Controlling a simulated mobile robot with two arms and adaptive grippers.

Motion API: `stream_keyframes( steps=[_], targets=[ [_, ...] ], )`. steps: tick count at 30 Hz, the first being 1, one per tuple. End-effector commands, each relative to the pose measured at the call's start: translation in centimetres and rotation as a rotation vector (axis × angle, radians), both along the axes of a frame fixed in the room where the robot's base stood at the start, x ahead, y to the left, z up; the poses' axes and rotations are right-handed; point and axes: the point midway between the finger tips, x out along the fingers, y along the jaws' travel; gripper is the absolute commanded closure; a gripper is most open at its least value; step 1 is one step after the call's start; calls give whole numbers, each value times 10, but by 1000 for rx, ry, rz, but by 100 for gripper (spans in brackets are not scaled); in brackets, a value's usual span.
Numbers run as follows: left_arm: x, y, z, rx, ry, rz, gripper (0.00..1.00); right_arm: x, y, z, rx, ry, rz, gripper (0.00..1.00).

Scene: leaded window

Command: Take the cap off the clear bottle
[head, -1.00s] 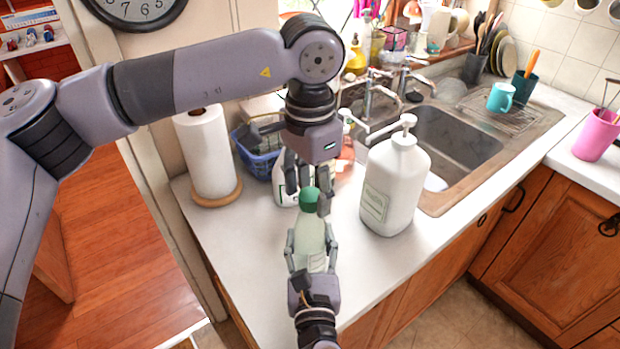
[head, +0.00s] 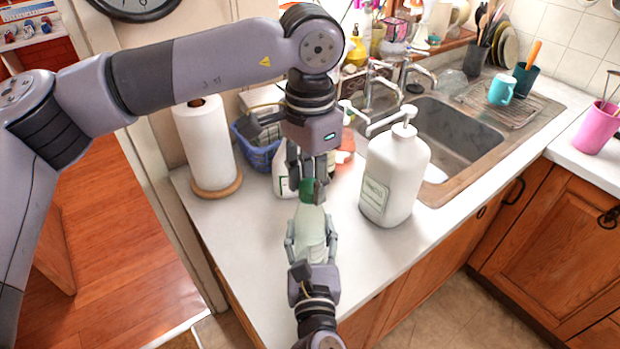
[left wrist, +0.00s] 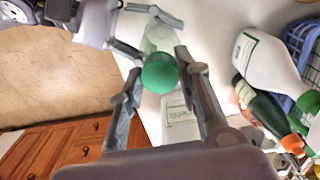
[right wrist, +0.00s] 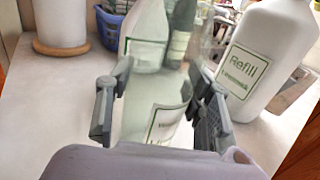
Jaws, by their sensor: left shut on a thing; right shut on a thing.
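The clear bottle (head: 310,222) stands upright near the counter's front edge, its green cap (head: 306,190) at its top. My left gripper (head: 307,187) comes down from above and is shut on the cap, its fingers on either side. The cap also shows between those fingers in the left wrist view (left wrist: 159,73). My right gripper (head: 311,248) is shut around the bottle's body from the front. In the right wrist view the see-through bottle (right wrist: 155,105) sits between the fingers. Whether the cap's thread is loose cannot be told.
A large white pump jug (head: 393,180) stands close to the bottle's right. Behind are a white bottle (right wrist: 147,38), a blue basket (head: 262,157) and a paper towel roll (head: 206,145). The sink (head: 450,138) lies farther right. The counter left of the bottle is clear.

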Motion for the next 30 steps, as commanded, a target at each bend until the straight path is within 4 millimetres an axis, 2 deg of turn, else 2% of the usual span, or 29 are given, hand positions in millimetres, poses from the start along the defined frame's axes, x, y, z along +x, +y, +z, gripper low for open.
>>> stream_keyframes(
  steps=[5, 30],
  targets=[
    [1, 0, 0, 0, -2, 148, 100, 0, 0, 0, 0, 1, 0, 100],
    [1, 1, 1, 1, -2, 1859, 100, 0, 0, 0, 0, 1, -1, 100]
  ],
)
